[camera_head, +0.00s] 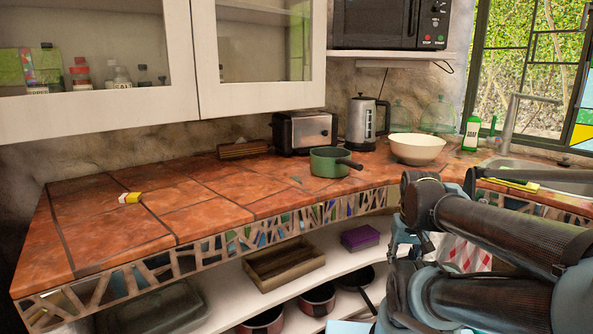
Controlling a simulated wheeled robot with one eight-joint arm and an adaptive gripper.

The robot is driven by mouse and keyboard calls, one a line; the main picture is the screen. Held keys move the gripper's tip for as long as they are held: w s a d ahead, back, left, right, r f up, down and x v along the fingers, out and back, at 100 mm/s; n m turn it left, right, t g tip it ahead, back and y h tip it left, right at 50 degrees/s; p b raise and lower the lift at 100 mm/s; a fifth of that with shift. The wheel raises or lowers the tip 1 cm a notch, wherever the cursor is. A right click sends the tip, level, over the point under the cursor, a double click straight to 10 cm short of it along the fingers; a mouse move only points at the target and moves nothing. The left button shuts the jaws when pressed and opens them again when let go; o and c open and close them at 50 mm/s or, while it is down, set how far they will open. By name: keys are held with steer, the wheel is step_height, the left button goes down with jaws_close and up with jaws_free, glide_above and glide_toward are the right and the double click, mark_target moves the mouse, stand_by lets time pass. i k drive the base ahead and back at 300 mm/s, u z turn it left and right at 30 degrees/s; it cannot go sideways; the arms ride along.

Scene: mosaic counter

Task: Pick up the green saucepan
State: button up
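The green saucepan (325,164) stands upright on the tiled counter (200,218), near its front edge and right of the picture's middle. Its dark handle points right and toward the front. Nothing is touching it from my arm. My arm's dark links fill the lower right, to the right of the saucepan and in front of the counter. I cannot make out my gripper in this view.
A toaster (303,132) and a kettle (361,124) stand behind the saucepan. A cream bowl (416,149) is close on its right. A small yellow-and-white item (130,198) lies on the left counter, otherwise mostly clear. Wall cabinets (258,50) hang above.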

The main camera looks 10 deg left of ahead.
mark_target(327, 162)
steer(key=u, duration=0.9)
steer(key=k, duration=1.75)
steer(key=z, duration=1.05)
steer(key=i, duration=1)
steer(key=u, duration=0.05)
